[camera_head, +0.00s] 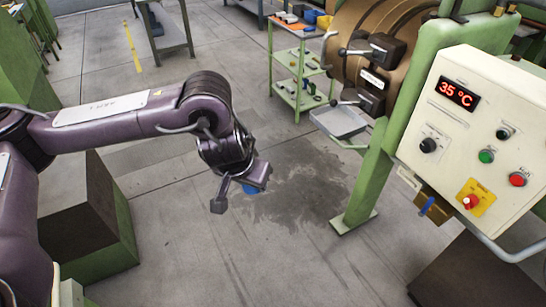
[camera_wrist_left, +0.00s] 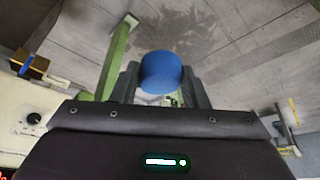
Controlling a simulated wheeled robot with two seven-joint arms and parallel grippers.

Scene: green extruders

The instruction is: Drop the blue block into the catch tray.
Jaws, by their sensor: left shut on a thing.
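In the left wrist view, the rounded blue block (camera_wrist_left: 160,72) sits between the two dark fingers of my left gripper (camera_wrist_left: 160,88). The gripper is shut on it and holds it over the floor. The grey catch tray (camera_head: 338,121) is mounted under the extruder's front, to the right of and beyond the gripper, which is apart from it. My right gripper is not in view.
The control panel (camera_head: 475,135) and its green post (camera_head: 366,185) stand to the right of my left arm. A green cart (camera_head: 300,75) with small items stands behind the tray. A dark-topped block (camera_head: 75,205) is at left. The stained floor (camera_head: 305,180) between is clear.

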